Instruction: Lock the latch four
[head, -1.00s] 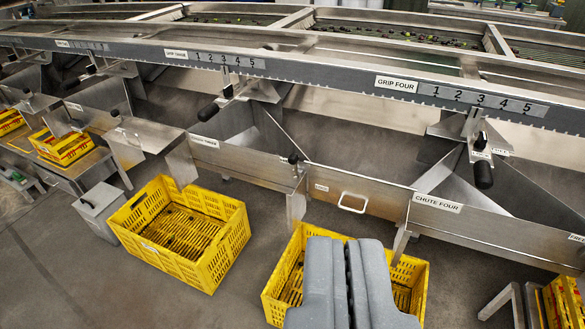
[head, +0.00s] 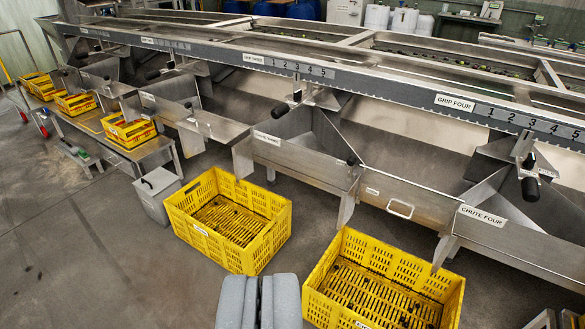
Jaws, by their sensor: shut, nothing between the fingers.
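The GRIP FOUR station hangs from the long metal rail at the right of the head view. A black handle (head: 530,188) points down there, with a small dark latch knob (head: 528,161) just above it. The knob is too small to tell whether it is locked. The GRIP FOUR label (head: 455,103) and a scale marked 1 to 5 (head: 520,121) sit on the rail above. My gripper (head: 258,290) shows as two grey fingers side by side at the bottom centre. It is shut and empty, well left of and below the GRIP FOUR station.
Two yellow crates (head: 175,218) (head: 318,298) stand on the floor ahead of my gripper. The CHUTE FOUR panel (head: 510,238) is below the station. A handled panel (head: 425,200) lies to its left. A grey bin (head: 160,208) stands left. Floor at the lower left is clear.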

